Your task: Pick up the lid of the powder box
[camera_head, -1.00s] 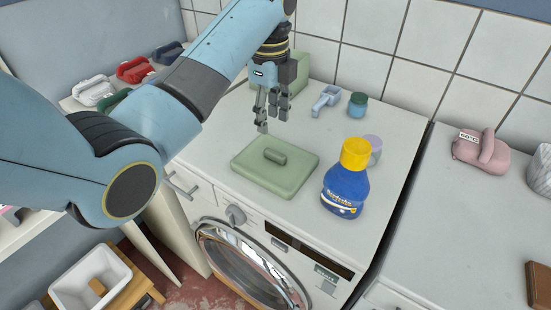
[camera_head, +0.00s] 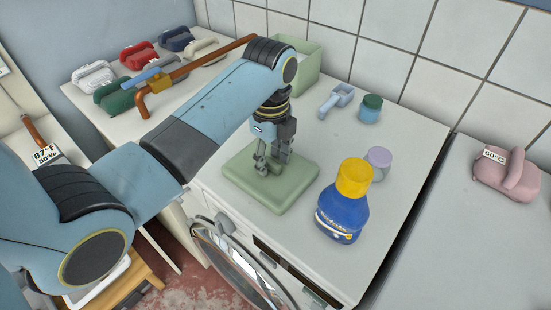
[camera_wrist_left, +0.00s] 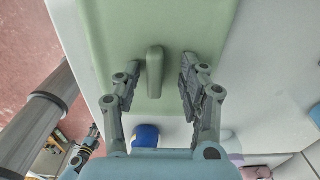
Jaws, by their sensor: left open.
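The lid of the powder box (camera_head: 290,190) is a flat, pale green slab lying on the white top of the washing machine. Its raised bar handle (camera_wrist_left: 155,72) stands between the two fingers in the left wrist view. My left gripper (camera_head: 270,165) is over the lid, pointing down, with its fingers open on either side of the handle. In the wrist view my left gripper (camera_wrist_left: 158,90) shows a gap on both sides of the handle. In the head view the fingers hide most of the handle. The green powder box (camera_head: 305,66) stands behind my left arm, partly hidden.
A blue bottle with a yellow cap (camera_head: 343,205) stands right of the lid, with a lilac cup (camera_head: 378,163) behind it. A grey-blue scoop (camera_head: 337,99) and a teal jar (camera_head: 370,108) are farther back. Several irons and an orange pipe (camera_head: 200,62) lie at the left.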

